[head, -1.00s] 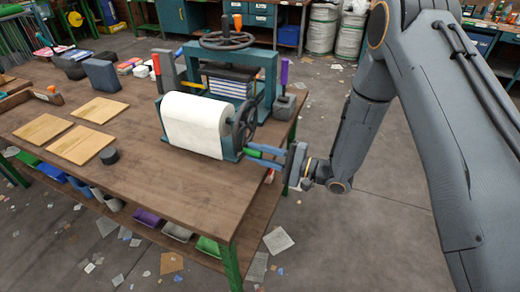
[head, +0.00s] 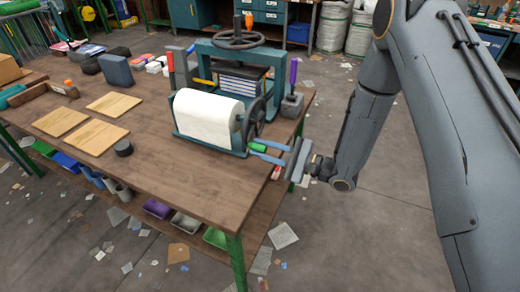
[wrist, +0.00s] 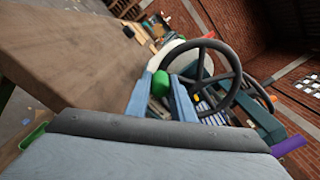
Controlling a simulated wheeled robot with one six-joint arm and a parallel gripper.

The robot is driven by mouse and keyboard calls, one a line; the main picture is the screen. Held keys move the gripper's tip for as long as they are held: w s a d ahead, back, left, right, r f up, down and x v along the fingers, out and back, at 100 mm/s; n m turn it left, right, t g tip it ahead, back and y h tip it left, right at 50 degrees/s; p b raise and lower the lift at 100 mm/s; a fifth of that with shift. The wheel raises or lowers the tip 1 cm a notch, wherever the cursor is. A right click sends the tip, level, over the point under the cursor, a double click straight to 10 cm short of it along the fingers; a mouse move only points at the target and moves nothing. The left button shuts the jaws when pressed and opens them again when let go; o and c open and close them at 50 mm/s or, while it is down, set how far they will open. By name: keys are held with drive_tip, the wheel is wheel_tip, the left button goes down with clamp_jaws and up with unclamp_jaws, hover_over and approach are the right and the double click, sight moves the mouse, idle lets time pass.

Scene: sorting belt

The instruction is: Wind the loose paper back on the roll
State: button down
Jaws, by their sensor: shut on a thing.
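The white paper roll (head: 208,115) lies in a blue-green stand on the workbench, with a sheet hanging down its front. A dark spoked wheel (head: 254,118) is at its right end and shows large in the wrist view (wrist: 206,75). The wheel's green handle (head: 259,147) sticks out low, towards my arm. My gripper (head: 266,152) has its two blue fingers shut on this handle. In the wrist view the green handle (wrist: 161,82) shows between the fingertips. The roll is mostly hidden behind the wheel there.
A blue-green press (head: 240,70) with a handwheel on top stands just behind the roll. The bench's front right part is bare. Paper scraps litter the floor.

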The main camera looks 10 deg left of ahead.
drive_tip(key=c, duration=1.5)
unclamp_jaws()
drive_tip(key=shift+c, duration=0.2)
drive_tip(key=s+d+b, duration=0.1)
drive_tip(key=d+b, duration=0.1)
drive_tip(key=d, duration=0.5)
drive_tip(key=shift+s+d, duration=0.3)
drive_tip(key=shift+d, duration=0.05)
